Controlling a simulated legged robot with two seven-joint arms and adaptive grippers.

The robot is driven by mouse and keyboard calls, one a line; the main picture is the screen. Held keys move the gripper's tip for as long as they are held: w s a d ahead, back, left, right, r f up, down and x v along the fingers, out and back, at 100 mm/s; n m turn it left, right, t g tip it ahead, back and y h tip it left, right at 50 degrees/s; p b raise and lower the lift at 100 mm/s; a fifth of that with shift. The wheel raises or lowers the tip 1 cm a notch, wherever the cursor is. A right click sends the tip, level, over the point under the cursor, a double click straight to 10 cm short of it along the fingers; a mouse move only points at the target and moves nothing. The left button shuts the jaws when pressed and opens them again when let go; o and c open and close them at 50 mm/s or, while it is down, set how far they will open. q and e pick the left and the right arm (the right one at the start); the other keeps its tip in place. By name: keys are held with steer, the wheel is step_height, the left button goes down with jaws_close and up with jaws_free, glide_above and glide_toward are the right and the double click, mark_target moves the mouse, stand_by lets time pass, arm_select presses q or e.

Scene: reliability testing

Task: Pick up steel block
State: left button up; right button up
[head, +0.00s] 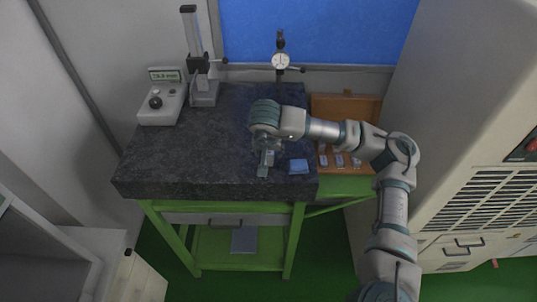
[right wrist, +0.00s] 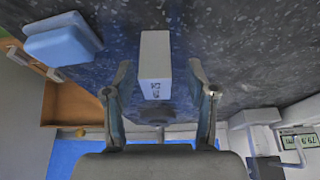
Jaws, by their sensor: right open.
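The steel block (right wrist: 155,58) is a light grey rectangular bar with small dark markings on its near end. It lies on the dark granite surface plate (head: 175,150). In the right wrist view it sits between the two spread fingers of my right gripper (right wrist: 158,72), with a gap on either side. In the head view my right gripper (head: 266,150) is over the plate's front right part, and a grey piece that looks like the block (head: 264,171) shows at its front. The gripper hides part of that area. My left gripper is not in view.
A blue cloth-like pad (head: 298,166) lies right of the gripper. A wooden case (head: 346,104) with several small blocks stands to the right. A dial gauge stand (head: 281,62), a height stand (head: 204,90) and a display box (head: 160,106) stand behind. The plate's left side is clear.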

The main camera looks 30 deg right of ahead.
steer(key=shift+s+r, duration=0.1)
steer(key=shift+s, duration=0.05)
steer(key=shift+c, duration=0.5)
steer(key=shift+d, duration=0.15)
jaws_close()
steer(key=shift+r, duration=0.1)
